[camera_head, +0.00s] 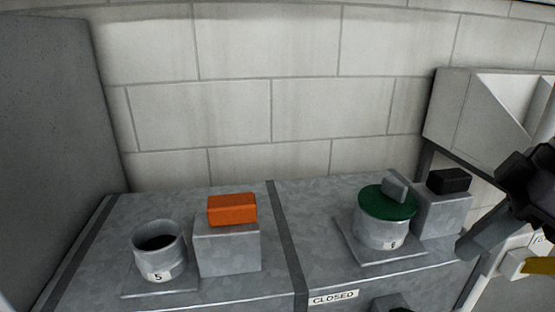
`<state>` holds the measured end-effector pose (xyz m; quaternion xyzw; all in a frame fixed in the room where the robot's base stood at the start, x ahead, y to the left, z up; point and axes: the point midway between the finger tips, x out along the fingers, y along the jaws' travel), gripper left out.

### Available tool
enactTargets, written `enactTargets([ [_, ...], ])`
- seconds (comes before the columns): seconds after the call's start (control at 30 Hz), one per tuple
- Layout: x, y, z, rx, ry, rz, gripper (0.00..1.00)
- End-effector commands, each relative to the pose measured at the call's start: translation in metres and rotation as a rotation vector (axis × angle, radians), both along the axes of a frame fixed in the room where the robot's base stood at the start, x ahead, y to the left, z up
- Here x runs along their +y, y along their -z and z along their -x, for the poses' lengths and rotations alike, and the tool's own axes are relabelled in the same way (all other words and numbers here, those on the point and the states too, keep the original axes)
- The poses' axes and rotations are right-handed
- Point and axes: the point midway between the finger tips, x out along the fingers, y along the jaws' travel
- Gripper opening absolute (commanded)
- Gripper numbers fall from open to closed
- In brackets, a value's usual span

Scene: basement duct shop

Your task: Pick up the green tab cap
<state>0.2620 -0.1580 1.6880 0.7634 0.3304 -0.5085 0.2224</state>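The green tab cap (387,203) is a round green disc with a grey upright tab (394,186) on top. It sits on a short round metal collar (380,235) with a number label, on the right part of the duct top. My gripper (470,246) shows at the right edge, right of the cap and apart from it. Its dark body and one grey finger-like part are visible, pointing down and left. The rest is cut off by the frame, so its opening is hidden.
An open collar labelled 5 (158,252) stands at left. An orange block (232,209) and a black block (449,181) sit on grey metal boxes; the black one is close to the cap. A CLOSED label (333,297) is on the duct front. A block wall rises behind.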

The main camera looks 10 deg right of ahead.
Motion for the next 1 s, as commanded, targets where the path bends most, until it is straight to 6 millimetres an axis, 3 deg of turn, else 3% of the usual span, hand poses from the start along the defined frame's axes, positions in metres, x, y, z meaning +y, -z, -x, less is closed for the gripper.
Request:
enactTargets([
  [0.03, 0.0, 0.0, 0.0, 0.0, 0.0, 0.0, 0.1],
  [0.4, 0.0, 0.0, 0.0, 0.0, 0.0, 0.0, 0.8],
  [0.67, 0.0, 0.0, -0.001, 0.0, 0.0, 0.0, 0.8],
  [0.77, -0.003, -0.009, 0.001, -0.001, 0.0, 0.002, 0.8],
  [0.87, -0.009, -0.034, 0.007, -0.001, 0.004, 0.002, 0.8],
  [1.0, -0.023, -0.083, 0.02, 0.0, 0.005, 0.002, 0.8],
])
